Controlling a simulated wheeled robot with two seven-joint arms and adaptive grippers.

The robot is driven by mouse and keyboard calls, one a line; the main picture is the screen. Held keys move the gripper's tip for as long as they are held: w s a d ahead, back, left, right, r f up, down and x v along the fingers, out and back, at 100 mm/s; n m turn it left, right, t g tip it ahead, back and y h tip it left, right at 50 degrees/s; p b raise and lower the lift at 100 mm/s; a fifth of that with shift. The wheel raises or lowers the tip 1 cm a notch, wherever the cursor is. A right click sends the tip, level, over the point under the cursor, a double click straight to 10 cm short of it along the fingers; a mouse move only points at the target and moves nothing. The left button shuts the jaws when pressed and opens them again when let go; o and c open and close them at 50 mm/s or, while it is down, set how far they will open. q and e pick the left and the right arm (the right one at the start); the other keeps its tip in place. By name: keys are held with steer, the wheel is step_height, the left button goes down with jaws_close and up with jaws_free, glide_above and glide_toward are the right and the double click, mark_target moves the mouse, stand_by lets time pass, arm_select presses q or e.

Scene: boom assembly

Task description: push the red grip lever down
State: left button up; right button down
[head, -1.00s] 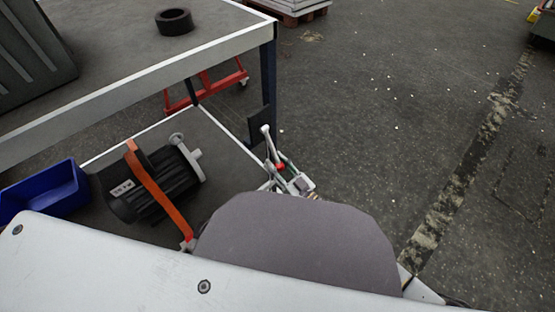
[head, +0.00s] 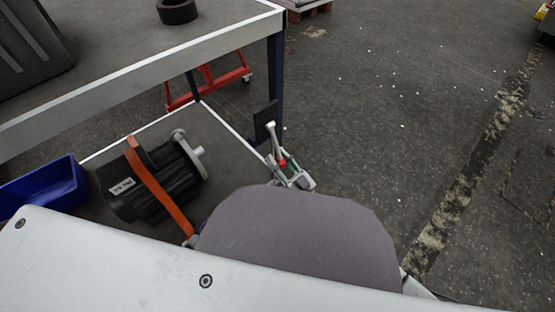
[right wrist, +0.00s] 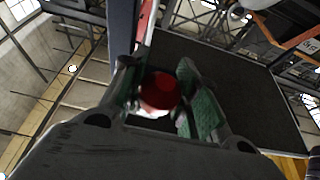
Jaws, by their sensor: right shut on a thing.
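The red grip lever shows as a small red spot (head: 282,162) in the head view, by the front corner of the lower shelf, near the table leg. In the right wrist view its red rounded end (right wrist: 158,92) sits between the two green-padded fingers. My right gripper (head: 287,167) is shut on it, and it fills the middle of the wrist view (right wrist: 160,98). The rest of the lever and its mount are mostly hidden by the fingers. My left gripper is not in view.
A dark blue table leg (head: 276,75) and a small black plate (head: 265,120) stand close to the gripper. A black motor-like unit with an orange strap (head: 160,199) and a blue bin (head: 55,187) lie to the left. Open floor (head: 390,110) lies to the right.

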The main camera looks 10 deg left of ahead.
steer(key=shift+w+r, duration=0.1)
steer(key=shift+r, duration=0.15)
stand_by(0.5)
steer(key=c, duration=1)
jaws_free()
steer(key=shift+c, duration=0.2)
steer(key=shift+f, duration=0.15)
steer(key=shift+s+d+f, duration=0.3)
steer(key=shift+s+d, duration=0.1)
steer(key=shift+d, duration=0.1)
steer(key=v, duration=1)
steer(key=shift+s+d+f, duration=0.2)
steer(key=shift+d, duration=0.05)
